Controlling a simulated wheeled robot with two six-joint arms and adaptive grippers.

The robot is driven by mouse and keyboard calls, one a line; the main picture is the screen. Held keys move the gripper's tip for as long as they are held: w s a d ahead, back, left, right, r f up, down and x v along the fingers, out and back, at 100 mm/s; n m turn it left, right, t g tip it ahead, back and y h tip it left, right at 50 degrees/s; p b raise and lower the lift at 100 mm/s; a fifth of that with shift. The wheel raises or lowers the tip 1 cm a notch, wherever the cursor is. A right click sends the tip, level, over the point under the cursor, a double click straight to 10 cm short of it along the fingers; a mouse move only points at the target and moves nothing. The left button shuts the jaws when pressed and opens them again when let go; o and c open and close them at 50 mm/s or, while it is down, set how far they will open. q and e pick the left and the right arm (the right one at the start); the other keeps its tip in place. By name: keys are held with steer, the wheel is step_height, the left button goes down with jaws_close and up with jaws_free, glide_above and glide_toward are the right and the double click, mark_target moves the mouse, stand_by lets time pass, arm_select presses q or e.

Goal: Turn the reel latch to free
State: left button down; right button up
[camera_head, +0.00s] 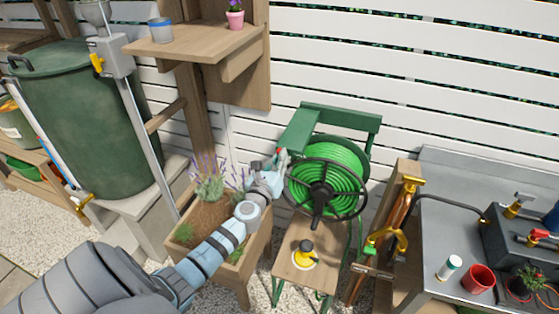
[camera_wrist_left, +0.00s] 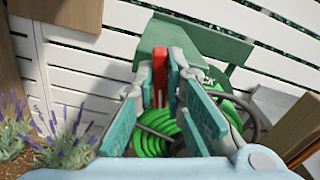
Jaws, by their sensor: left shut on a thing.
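The hose reel (camera_head: 328,178) stands against the white fence, with a bright green hose coiled on it, a green frame and a black hand wheel. Its red latch (camera_wrist_left: 160,77) shows in the left wrist view, upright between my fingers against the green frame. My left gripper (camera_head: 279,160) is at the upper left side of the reel. In the left wrist view my left gripper (camera_wrist_left: 163,84) is shut on the red latch. In the head view the fingers hide most of the latch. My right gripper is not in view.
A wooden planter with lavender (camera_head: 209,184) stands below my left arm. A small wooden stool (camera_head: 300,282) with a yellow and black item is below the reel. A grey bench (camera_head: 445,250) with a red cup (camera_head: 478,279) is at the right.

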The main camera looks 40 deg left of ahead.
arm_select(q)
steer(key=shift+a+f+n+b, duration=0.15)
steer(key=shift+n+b, duration=0.75)
steer(key=shift+n, duration=1.55)
steer(key=shift+f+n+b, duration=0.1)
steer(key=shift+n+b, duration=0.85)
steer(key=shift+n, duration=1.55)
steer(key=shift+a+f+n+b, duration=0.15)
steer(key=shift+n+b, duration=0.75)
steer(key=shift+n, duration=1.55)
steer(key=shift+d, duration=0.1)
steer(key=c, duration=1.7)
jaws_free()
steer(key=shift+o, duration=0.2)
